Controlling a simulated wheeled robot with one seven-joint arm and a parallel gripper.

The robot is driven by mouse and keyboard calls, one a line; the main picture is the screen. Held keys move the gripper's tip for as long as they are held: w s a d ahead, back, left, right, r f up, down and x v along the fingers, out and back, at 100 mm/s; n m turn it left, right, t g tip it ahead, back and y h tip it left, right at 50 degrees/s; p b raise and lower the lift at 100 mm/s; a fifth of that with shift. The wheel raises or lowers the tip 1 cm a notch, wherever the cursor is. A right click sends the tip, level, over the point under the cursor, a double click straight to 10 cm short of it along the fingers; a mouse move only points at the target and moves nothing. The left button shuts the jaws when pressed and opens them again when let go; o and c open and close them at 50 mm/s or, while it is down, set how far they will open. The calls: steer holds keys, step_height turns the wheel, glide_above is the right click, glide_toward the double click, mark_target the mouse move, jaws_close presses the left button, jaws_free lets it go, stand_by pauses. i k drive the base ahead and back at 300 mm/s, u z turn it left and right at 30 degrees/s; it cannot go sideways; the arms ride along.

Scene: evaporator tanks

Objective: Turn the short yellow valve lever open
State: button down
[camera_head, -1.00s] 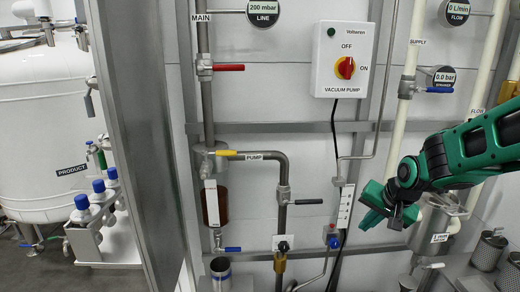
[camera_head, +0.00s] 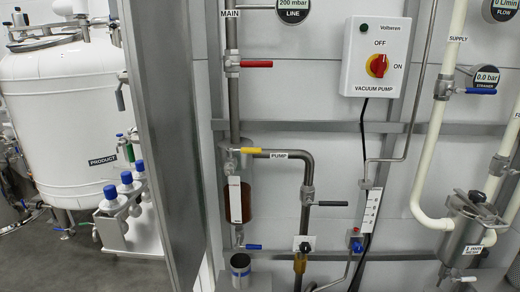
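The short yellow valve lever (camera_head: 251,150) sits at the left end of the pipe labelled PUMP (camera_head: 280,155). It points to the right, roughly level and in line with that pipe. Its valve body is above the brown-amber vessel (camera_head: 238,202) and beside the vertical MAIN pipe (camera_head: 235,105). Nothing touches the lever. My gripper is not in view, so its state does not show.
A red lever (camera_head: 256,64) is above, a black lever (camera_head: 332,203) to the right and a blue lever (camera_head: 254,247) below. A metal post (camera_head: 165,110) stands to the left. The vacuum pump box (camera_head: 375,57) is at upper right.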

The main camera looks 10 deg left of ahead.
mark_target(230, 151)
steer(key=u, duration=1.45)
steer(key=k, duration=1.15)
steer(key=z, duration=1.15)
steer(key=i, duration=1.65)
steer(key=u, duration=0.05)
